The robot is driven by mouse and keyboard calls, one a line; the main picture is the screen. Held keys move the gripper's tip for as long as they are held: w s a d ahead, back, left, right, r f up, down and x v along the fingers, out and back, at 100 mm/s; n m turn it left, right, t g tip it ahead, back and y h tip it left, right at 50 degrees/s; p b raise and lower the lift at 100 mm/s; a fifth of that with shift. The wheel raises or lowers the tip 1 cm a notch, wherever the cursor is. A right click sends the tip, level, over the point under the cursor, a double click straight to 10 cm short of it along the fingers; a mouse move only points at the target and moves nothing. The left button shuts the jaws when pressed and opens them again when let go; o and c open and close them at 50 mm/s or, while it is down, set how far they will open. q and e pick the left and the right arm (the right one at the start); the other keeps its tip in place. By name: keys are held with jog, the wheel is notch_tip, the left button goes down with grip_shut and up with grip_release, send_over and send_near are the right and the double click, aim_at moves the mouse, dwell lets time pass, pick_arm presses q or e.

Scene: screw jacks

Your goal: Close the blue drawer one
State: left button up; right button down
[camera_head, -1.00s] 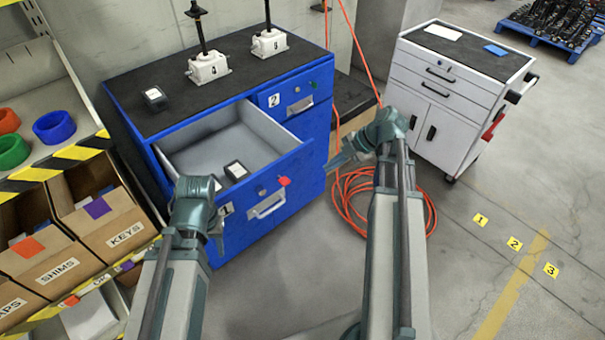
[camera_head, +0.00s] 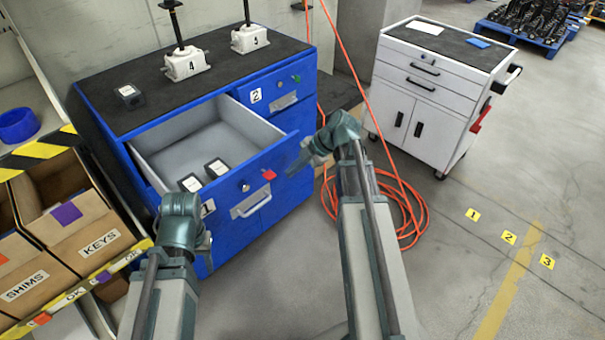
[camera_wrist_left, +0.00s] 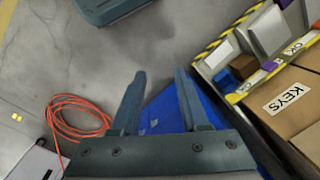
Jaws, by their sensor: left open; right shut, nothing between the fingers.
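Blue drawer one (camera_head: 254,188) is pulled out of the blue cabinet (camera_head: 95,135) in the head view, its grey inside showing. Its front has a silver handle (camera_head: 250,204), a red tag and a "1" label partly beside my left wrist. Two small black boxes (camera_head: 216,168) lie inside. My left gripper (camera_wrist_left: 158,78) is open and empty in the left wrist view, with blue surface behind its fingers. In the head view it is mostly hidden by its own wrist, at the drawer's left front corner. My right gripper (camera_head: 296,163) is shut and empty, right of the drawer front.
Drawer two (camera_head: 285,97) is shut, beside drawer one. Two white screw jacks (camera_head: 186,64) and a black box (camera_head: 129,96) stand on the cabinet top. Cardboard bins (camera_head: 95,235) are at left. An orange hose (camera_head: 400,205) lies on the floor near a white cart (camera_head: 425,95).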

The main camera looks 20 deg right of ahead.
jog(key=shift+w+a+r, duration=0.1)
jog(key=shift+w+a, duration=0.1)
jog(key=shift+w, duration=0.3)
jog(key=shift+w+a, duration=0.15)
jog(key=shift+w, duration=0.3)
jog(key=w+a, duration=0.3)
jog(key=w, duration=0.7)
jog(key=w+a, duration=0.4)
jog(key=w, duration=0.6)
jog(key=w+a, duration=0.4)
jog(key=w, duration=0.6)
jog(key=shift+w, duration=0.2)
jog(key=shift+w+a, duration=0.1)
jog(key=shift+w, duration=0.15)
jog(key=shift+r, duration=0.1)
